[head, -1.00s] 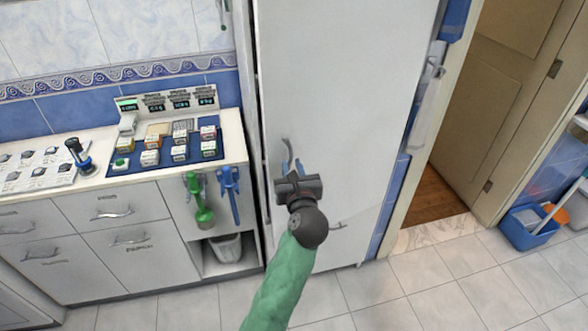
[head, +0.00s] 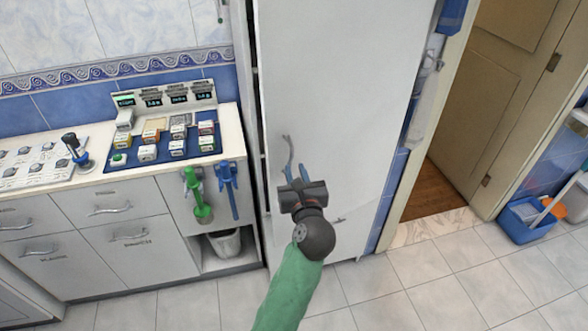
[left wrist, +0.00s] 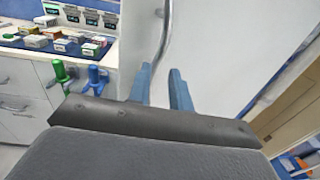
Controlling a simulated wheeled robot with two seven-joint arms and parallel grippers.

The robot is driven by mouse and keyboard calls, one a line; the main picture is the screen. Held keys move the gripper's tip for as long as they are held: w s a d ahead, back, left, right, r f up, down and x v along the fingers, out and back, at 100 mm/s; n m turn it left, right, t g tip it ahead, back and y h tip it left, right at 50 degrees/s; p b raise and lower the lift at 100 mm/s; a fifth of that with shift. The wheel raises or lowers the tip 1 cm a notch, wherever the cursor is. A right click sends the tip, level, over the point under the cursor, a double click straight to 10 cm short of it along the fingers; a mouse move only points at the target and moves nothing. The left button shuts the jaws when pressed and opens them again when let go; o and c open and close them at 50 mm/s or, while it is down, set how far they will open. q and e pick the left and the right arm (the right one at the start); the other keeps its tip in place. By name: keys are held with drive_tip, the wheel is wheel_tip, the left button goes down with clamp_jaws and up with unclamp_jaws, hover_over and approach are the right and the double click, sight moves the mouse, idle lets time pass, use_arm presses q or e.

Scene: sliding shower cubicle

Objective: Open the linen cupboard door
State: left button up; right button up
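The linen cupboard door (head: 345,90) is the tall white panel in the middle of the head view. It stands slightly ajar, with a narrow dark gap along its left edge. Its curved metal handle (head: 288,150) is near that edge and also shows in the left wrist view (left wrist: 166,30). My left gripper (head: 294,172) is at the lower part of the handle. In the left wrist view its blue fingers (left wrist: 161,85) are parted, and the handle runs down between them, nearer the left finger. Whether it touches is unclear. My right gripper is out of view.
A counter (head: 232,140) with drawers, small boxes and a blue mat (head: 118,163) stands to the left. Green (head: 197,195) and blue (head: 228,190) tools hang on its side. A beige door (head: 500,100) and blue bucket (head: 525,220) are at the right. Tiled floor lies in front.

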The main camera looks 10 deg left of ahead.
use_arm(q)
drive_tip(key=shift+v, duration=2.2)
drive_tip(key=shift+w+d, duration=0.1)
drive_tip(key=shift+d, duration=0.1)
